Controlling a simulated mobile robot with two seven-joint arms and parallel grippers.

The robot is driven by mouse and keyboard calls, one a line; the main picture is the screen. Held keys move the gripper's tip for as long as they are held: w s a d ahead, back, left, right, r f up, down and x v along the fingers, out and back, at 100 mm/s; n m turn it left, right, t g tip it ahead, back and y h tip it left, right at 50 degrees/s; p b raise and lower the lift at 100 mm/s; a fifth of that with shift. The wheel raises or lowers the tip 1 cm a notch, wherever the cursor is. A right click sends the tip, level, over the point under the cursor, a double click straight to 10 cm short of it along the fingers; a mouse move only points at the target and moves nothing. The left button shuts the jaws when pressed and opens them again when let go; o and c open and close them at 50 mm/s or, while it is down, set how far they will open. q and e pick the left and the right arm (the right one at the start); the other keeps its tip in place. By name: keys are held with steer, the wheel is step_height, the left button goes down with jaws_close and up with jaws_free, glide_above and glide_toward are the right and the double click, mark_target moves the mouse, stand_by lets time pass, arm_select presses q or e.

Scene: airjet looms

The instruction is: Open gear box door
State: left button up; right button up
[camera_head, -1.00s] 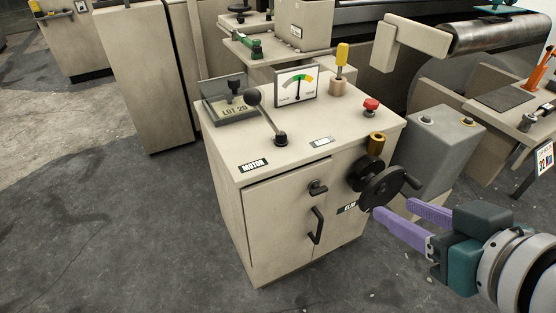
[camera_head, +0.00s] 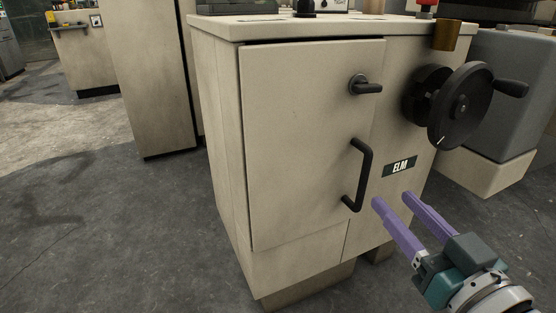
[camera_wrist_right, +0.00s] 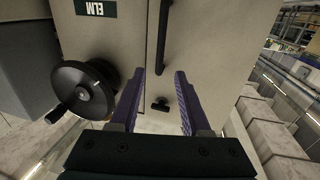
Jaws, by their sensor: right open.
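The gear box door (camera_head: 305,130) is a beige panel on the front of the cabinet, and it is shut. A black bar handle (camera_head: 362,175) stands upright near its right edge, with a black turn latch (camera_head: 366,86) above it. My right gripper (camera_head: 390,200) is open and empty, just right of the handle's lower end and apart from it. In the right wrist view the handle (camera_wrist_right: 164,38) runs ahead of the open purple fingers (camera_wrist_right: 160,75), and the latch (camera_wrist_right: 160,104) shows between them. My left gripper is not in view.
A black handwheel (camera_head: 455,105) with a crank knob sticks out right of the door, above my right gripper. An ELM label (camera_head: 400,167) sits below it. A grey box (camera_head: 510,95) stands at the right. The floor (camera_head: 140,220) left of the cabinet is clear.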

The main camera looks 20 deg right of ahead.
mark_target(368, 172)
steer(key=w+b, duration=0.1)
steer(key=w, duration=0.2)
steer(key=w+b, duration=0.1)
steer(key=w, duration=0.2)
steer(key=w+d+b, duration=0.1)
steer(key=w, duration=0.2)
steer(key=shift+f, duration=0.1)
steer(key=shift+w+d+b, duration=0.1)
steer(key=shift+w+b, duration=0.25)
steer(key=shift+w, duration=0.1)
steer(key=shift+c, duration=0.2)
jaws_close()
stand_by(0.6)
